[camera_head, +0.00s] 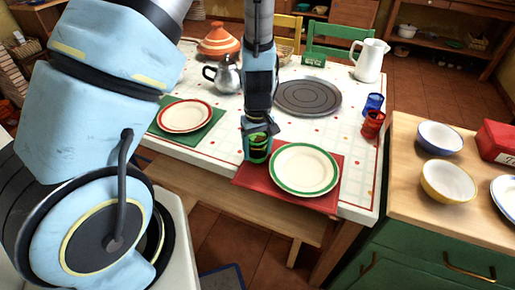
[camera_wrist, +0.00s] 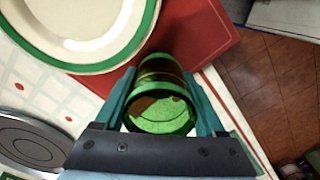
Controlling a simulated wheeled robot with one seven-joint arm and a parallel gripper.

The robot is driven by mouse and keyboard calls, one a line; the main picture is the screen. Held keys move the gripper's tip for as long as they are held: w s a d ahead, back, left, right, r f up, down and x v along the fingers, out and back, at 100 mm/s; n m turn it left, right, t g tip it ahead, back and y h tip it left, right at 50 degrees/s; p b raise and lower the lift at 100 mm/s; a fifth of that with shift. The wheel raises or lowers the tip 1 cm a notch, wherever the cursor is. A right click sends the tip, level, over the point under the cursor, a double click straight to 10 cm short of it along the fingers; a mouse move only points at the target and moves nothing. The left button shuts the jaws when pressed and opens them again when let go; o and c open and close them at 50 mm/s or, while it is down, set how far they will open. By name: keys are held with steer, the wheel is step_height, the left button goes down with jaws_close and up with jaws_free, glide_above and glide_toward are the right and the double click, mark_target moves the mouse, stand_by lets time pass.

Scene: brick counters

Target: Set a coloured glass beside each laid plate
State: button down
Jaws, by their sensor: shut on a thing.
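My gripper (camera_head: 258,135) is shut on a green glass (camera_head: 258,152), by the upper left corner of the red placemat. In the wrist view the green glass (camera_wrist: 160,105) sits between the two fingers, near the mat's edge. I cannot tell whether its base touches the table. A green-rimmed plate (camera_head: 304,171) lies on the red placemat (camera_head: 255,178), just right of the glass. A red-rimmed plate (camera_head: 184,116) lies on a green placemat (camera_head: 158,131) to the left. A blue glass (camera_head: 374,101) and a red glass (camera_head: 372,126) stand near the table's right edge.
A round dark trivet (camera_head: 307,97) lies behind the plates. A metal teapot (camera_head: 224,75), an orange tagine (camera_head: 218,42) and a white pitcher (camera_head: 369,61) stand farther back. A wooden counter with a blue bowl (camera_head: 440,138) and yellow bowl (camera_head: 447,182) is at right.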

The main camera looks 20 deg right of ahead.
steer(key=shift+f+b, duration=0.45)
steer(key=shift+f, duration=0.15)
jaws_free()
stand_by(0.3)
step_height(320, 180, up, 11)
steer(key=a+r, duration=0.4)
steer(key=a, duration=0.8)
steer(key=w+a+r+m+t, duration=0.1)
steer(key=a+r, duration=0.4)
steer(key=a, duration=0.8)
steer(key=shift+w+a+m+t, duration=0.15)
steer(key=shift+a+m+t, duration=0.05)
steer(key=shift+m+t, duration=0.1)
